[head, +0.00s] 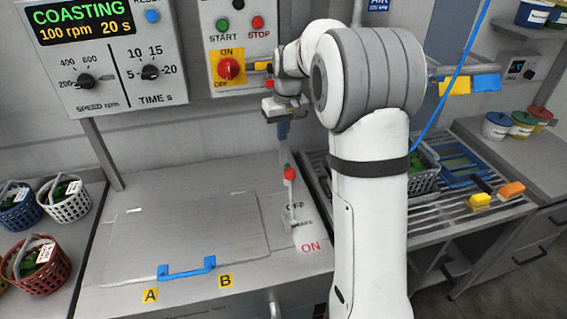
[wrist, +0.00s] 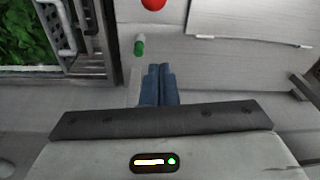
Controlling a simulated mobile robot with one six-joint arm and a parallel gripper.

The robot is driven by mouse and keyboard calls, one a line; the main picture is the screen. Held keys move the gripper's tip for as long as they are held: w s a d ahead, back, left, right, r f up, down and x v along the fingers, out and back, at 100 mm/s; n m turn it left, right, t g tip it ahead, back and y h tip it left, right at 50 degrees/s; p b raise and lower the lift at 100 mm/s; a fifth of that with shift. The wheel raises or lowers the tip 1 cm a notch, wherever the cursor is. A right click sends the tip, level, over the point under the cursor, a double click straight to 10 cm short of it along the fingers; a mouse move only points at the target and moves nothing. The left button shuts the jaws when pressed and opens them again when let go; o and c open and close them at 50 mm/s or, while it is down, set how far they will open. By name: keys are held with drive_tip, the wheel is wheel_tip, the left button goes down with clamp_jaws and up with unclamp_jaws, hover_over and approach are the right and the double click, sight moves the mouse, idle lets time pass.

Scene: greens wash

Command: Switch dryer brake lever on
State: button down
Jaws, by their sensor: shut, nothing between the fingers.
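The brake lever (head: 290,200) stands on the dryer's top, right of the lid, with a red knob (head: 289,173) at its upper end. Its arm rises from beside the OFF label (head: 295,206); the ON label (head: 310,246) is nearer the front. The knob also shows, partly cut off, at the top of the wrist view (wrist: 153,4). My gripper (head: 283,131) is shut and empty, above and behind the knob, apart from it. Its blue fingers (wrist: 158,85) are together. A small green piece (wrist: 139,47) lies between fingers and knob in the wrist view.
The dryer lid (head: 180,240) is closed, with a blue handle (head: 187,268). The display (head: 80,24) reads COASTING, 100 rpm, 20 s. A red rotary switch (head: 230,69) is on the wall panel behind. A slatted rack (head: 450,225) stands right; baskets (head: 66,200) stand left.

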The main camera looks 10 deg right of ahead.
wheel_tip(320, 180, down, 9)
drive_tip(key=s+p, duration=0.2)
drive_tip(key=p, duration=0.1)
drive_tip(key=shift+s, duration=0.2)
drive_tip(key=shift+s+d, duration=0.1)
idle(0.3)
drive_tip(key=shift+f+b, duration=0.15)
drive_tip(key=shift+b, duration=0.15)
